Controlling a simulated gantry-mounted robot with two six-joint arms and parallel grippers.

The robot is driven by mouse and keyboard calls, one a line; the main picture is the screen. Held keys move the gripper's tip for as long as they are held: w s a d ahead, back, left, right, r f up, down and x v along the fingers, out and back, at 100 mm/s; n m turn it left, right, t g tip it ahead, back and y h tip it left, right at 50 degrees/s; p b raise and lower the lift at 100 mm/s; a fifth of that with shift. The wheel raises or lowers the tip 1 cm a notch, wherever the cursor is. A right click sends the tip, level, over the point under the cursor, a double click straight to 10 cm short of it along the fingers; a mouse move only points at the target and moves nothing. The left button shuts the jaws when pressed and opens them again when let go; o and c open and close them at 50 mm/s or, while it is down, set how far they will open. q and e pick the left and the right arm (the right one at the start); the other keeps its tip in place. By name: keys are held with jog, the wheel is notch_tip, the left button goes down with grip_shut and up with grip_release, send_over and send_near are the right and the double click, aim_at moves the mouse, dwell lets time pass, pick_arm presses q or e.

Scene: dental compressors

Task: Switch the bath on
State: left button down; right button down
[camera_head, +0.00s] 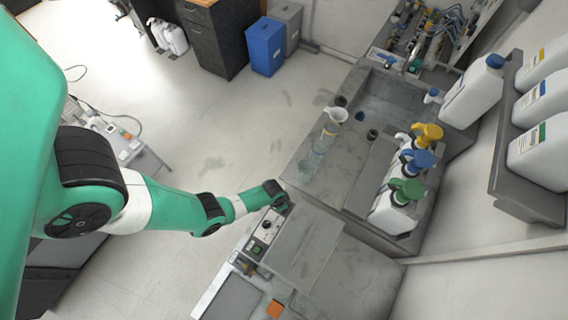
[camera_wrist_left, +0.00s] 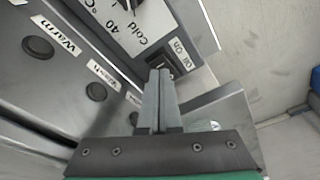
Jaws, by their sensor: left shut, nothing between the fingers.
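The bath (camera_head: 301,245) is a grey unit with a covered top at the lower middle of the head view. Its control panel (camera_head: 264,232) has a dark dial and faces the left side. In the left wrist view the panel (camera_wrist_left: 141,42) shows a dial (camera_wrist_left: 127,4) marked "40 °C" and "Cold". A small dark switch (camera_wrist_left: 161,60) sits beside lettering that includes "On". My left gripper (camera_wrist_left: 159,76) is shut and empty, its fingertips right at the switch and partly covering it. I cannot tell whether they touch, or which way the switch is set.
Round buttons (camera_wrist_left: 96,91) line a grey face beside the panel, one labelled "Warm". A sink counter (camera_head: 340,185) behind the bath holds bottles with yellow, blue (camera_head: 417,160) and green tops. White jugs stand on a shelf at the right. Open floor (camera_head: 190,110) lies left.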

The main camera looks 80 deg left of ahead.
pick_arm(q)
jog(key=shift+f+b, duration=0.9)
jog(key=shift+f, duration=0.05)
dwell(0.4)
jog(key=shift+r, duration=0.1)
notch_tip(320, 180, up, 7)
jog(key=p, duration=0.7)
dwell(0.4)
